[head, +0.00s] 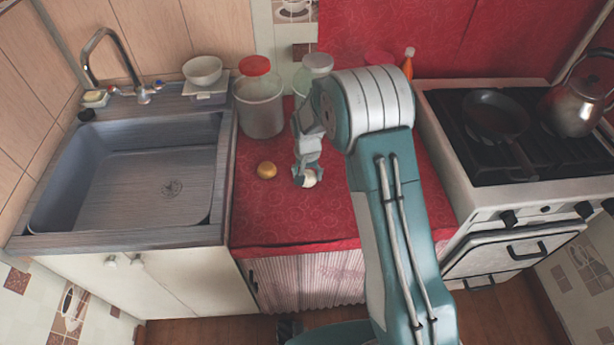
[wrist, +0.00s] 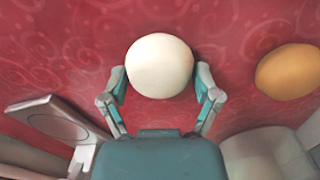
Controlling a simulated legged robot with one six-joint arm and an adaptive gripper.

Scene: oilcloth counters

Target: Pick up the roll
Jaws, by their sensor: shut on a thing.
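My gripper (head: 308,180) is shut on a smooth, cream-white ball-like thing (head: 310,178). In the wrist view this pale round thing (wrist: 160,65) sits between the two fingers (wrist: 160,92), touched on both sides. I cannot tell whether it rests on the red cloth or is just above it. A golden-brown round thing (head: 266,170), which looks like a bread roll, lies on the red cloth left of my gripper, apart from it. It also shows at the right of the wrist view (wrist: 289,71).
The red oilcloth counter (head: 275,215) is clear in front. A red-lidded jar (head: 260,105) and a second jar (head: 316,66) stand behind. The sink (head: 130,175) is left; the stove (head: 450,150) with a pan (head: 497,115) and kettle (head: 577,105) is right.

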